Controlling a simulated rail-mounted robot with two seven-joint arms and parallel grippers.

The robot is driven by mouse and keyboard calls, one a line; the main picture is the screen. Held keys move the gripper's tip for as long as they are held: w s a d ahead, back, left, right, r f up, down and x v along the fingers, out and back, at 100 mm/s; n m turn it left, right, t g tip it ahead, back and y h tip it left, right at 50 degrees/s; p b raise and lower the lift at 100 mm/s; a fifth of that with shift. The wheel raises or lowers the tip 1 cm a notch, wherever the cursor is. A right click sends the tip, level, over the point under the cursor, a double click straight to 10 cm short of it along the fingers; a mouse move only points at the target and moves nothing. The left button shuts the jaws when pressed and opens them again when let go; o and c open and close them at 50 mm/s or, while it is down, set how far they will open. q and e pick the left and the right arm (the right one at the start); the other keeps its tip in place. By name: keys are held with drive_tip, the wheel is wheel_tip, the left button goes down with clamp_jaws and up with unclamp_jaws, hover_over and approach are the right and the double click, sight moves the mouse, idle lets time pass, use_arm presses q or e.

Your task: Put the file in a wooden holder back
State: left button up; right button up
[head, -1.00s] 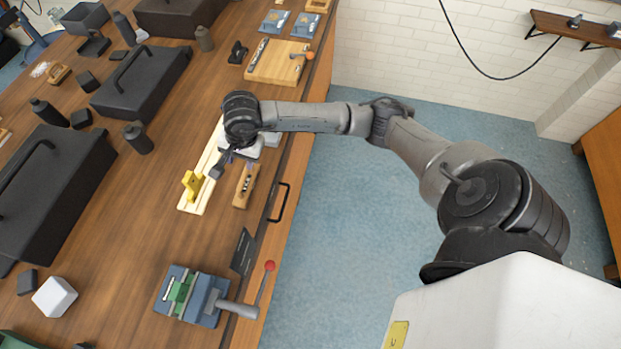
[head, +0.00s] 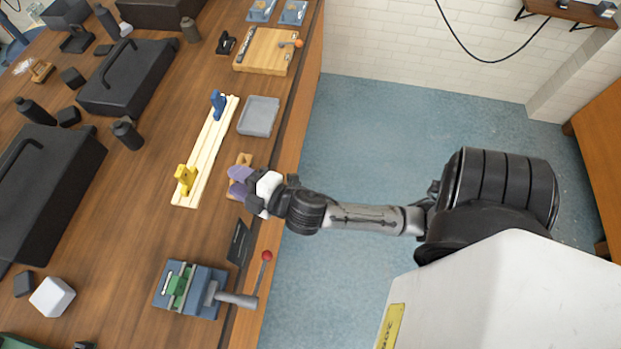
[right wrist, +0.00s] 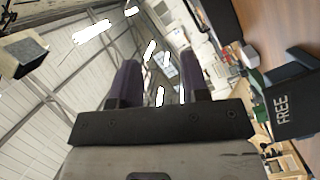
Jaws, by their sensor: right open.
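A wooden holder (head: 244,159) lies near the table's front edge. My right gripper (head: 239,181) covers much of it in the head view, so its contents are hidden. The right gripper's purple fingers are apart, with nothing between them in the right wrist view (right wrist: 157,82). I cannot tell whether they touch the holder. I cannot make out the file. My left gripper is not in view.
A pale strip (head: 207,155) with a yellow stand (head: 185,178) and a blue stand (head: 218,103) lies beyond the gripper. A grey tray (head: 259,116), a black sign (head: 238,242) and a blue vise (head: 205,290) are nearby. Black toolboxes (head: 128,75) stand farther left.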

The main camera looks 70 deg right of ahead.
drive_tip(key=s+a+f+m+g, duration=0.1)
drive_tip(key=s+f+m+g, duration=0.4)
drive_tip(key=s, duration=0.5)
drive_tip(key=s+f+m+g+y, duration=0.1)
drive_tip(key=s+f+m+g, duration=0.4)
drive_tip(key=s+f+g, duration=0.3)
drive_tip(key=shift+s+a+f+g, duration=0.4)
drive_tip(key=shift+s+f, duration=0.35)
drive_tip(key=shift+s, duration=0.2)
